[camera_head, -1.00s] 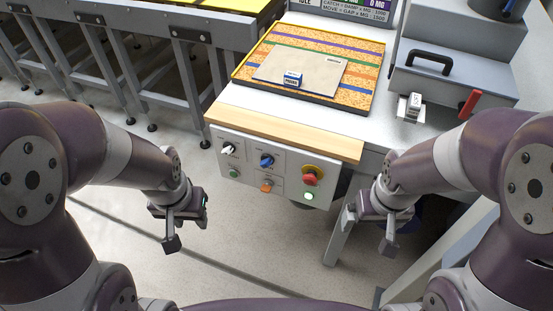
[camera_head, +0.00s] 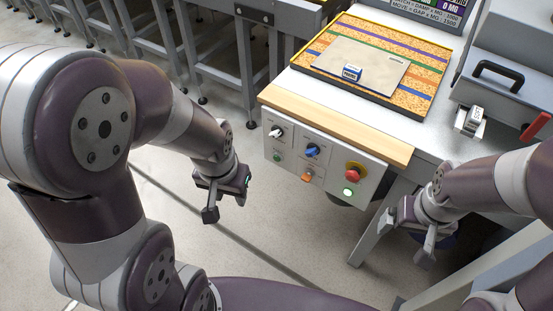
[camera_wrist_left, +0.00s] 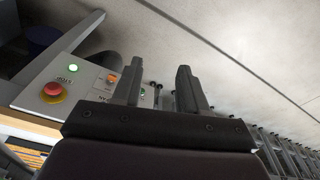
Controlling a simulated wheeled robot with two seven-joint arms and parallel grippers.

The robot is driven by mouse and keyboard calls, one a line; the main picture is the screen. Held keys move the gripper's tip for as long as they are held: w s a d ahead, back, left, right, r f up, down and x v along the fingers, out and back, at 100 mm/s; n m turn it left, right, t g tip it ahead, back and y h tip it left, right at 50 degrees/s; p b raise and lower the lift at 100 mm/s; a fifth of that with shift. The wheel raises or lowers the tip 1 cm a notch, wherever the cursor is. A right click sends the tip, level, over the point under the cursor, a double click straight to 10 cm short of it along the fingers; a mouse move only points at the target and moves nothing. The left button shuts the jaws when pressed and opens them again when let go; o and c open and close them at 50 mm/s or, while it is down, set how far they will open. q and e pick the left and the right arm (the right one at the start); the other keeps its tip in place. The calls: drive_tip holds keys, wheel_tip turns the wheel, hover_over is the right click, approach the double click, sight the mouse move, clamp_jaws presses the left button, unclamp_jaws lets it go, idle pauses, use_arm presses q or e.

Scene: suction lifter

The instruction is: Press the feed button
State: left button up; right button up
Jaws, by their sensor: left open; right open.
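The control panel (camera_head: 325,160) hangs on the front of the workbench. It carries a dark-and-white knob (camera_head: 276,131), a blue knob (camera_head: 312,150), a green button (camera_head: 277,157), an orange button (camera_head: 306,176), a red stop button on a yellow collar (camera_head: 354,173) and a lit green-white button (camera_head: 348,191). My left gripper (camera_head: 226,198) is open and empty, left of and below the panel, touching nothing. In the left wrist view, the green button (camera_wrist_left: 142,92) shows between its fingers. My right gripper (camera_head: 409,237) is open and empty, right of and below the panel.
A cork-patterned tray (camera_head: 434,88) on the bench holds a grey sheet (camera_head: 385,72) and a small blue-white box (camera_head: 352,72). A wooden edge (camera_head: 330,123) runs above the panel. A conveyor frame (camera_head: 215,45) stands at left. The floor before the panel is clear.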

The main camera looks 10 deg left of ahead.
use_arm(q)
clamp_jaws()
idle(1.9)
